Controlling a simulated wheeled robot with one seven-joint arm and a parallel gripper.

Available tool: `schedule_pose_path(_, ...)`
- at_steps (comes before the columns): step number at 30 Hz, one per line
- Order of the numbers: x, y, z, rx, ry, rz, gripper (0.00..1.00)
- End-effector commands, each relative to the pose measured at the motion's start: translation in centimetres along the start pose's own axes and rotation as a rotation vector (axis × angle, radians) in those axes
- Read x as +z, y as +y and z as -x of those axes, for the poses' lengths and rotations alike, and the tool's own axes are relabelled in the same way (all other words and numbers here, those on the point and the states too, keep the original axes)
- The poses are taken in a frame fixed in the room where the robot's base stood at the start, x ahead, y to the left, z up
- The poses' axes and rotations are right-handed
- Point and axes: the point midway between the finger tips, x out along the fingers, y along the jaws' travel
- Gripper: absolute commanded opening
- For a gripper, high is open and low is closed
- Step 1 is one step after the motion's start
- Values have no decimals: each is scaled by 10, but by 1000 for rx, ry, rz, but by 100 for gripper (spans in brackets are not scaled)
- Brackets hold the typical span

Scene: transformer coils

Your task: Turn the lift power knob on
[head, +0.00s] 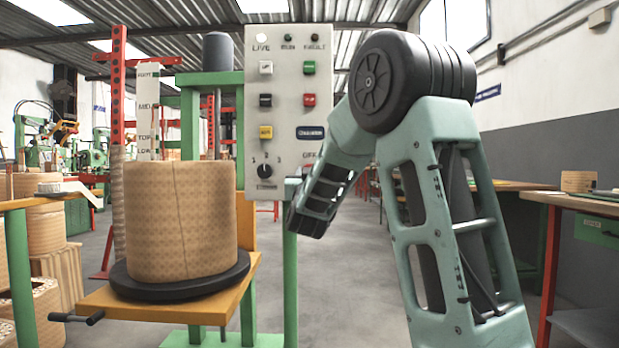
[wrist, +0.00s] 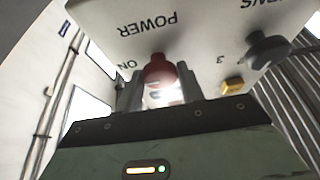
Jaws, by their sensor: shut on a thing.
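The red power knob (wrist: 156,68) sits on the white control panel, beside the upside-down POWER and ON lettering in the wrist view. My gripper (wrist: 158,80) is shut on the knob, one finger on each side of it. The knob's pointer direction cannot be made out. In the head view the control panel (head: 284,120) stands on a green post, with an OFF label near its lower right. My arm hides the knob and fingertips there.
A black selector knob (head: 264,171) is at the panel's lower left, with several push buttons above. A wound coil (head: 180,220) stands on a black disc (head: 150,289) on an orange platform (head: 100,300) at left. A workbench (head: 560,198) is at right.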

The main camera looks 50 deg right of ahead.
Motion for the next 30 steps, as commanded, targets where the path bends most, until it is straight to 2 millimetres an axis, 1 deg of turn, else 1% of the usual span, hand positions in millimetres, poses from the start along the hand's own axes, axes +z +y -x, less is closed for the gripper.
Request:
schedule_pose_path(10,1,0,0,1,-3,-2,15)
schedule_pose_path(11,1,0,0,1,-3,-2,46)
schedule_pose_path(12,1,0,0,1,-3,-2,57)
schedule_pose_path(13,1,0,0,1,-3,-2,59)
schedule_pose_path(23,0,0,3,0,-1,-2,59)
schedule_pose_path(26,0,0,13,-1,-3,-2,59)
schedule_pose_path(29,-1,-1,30,-3,-3,-2,59)
schedule_pose_path(30,-1,-1,39,-4,-3,-2,59)
